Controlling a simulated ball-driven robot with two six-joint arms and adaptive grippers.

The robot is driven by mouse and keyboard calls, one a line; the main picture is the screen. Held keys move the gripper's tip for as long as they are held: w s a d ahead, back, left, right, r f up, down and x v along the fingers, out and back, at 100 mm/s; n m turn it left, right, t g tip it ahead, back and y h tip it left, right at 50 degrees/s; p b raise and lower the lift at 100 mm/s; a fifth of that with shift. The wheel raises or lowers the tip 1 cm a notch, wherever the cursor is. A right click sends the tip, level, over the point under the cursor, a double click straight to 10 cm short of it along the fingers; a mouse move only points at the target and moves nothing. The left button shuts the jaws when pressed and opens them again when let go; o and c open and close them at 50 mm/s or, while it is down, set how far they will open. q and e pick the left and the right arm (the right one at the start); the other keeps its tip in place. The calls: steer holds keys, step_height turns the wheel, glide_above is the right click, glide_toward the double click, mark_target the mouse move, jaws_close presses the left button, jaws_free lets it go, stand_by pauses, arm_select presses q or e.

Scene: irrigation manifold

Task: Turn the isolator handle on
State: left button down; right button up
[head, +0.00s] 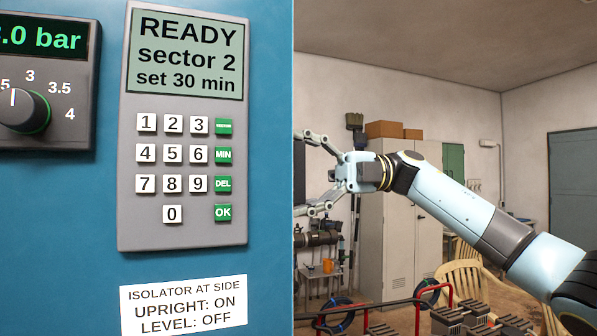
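The isolator handle is not visible in the head view. A white label (184,306) on the blue panel (60,240) reads "ISOLATOR AT SIDE, UPRIGHT: ON, LEVEL: OFF". My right gripper (308,174) is just right of the panel's right edge, with its fingers spread apart and pointing left. No object shows between the fingers. Its fingertips are close to the panel edge in the picture, and I cannot tell whether they touch anything at the panel's side. That side face is hidden from this view. My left gripper is not in view.
A keypad unit (188,226) on the panel reads "READY, sector 2, set 30 min". A pressure dial (24,110) is at far left. Behind my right arm are a locker (400,245), chairs (462,277) and red-railed equipment (418,312). Open air surrounds the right gripper's right side.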

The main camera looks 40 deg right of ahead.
steer(key=o, duration=0.9)
steer(key=shift+w, duration=0.1)
steer(key=shift+c, duration=0.2)
steer(key=shift+d, duration=0.2)
steer(key=v, duration=1.1)
steer(key=shift+d, duration=0.35)
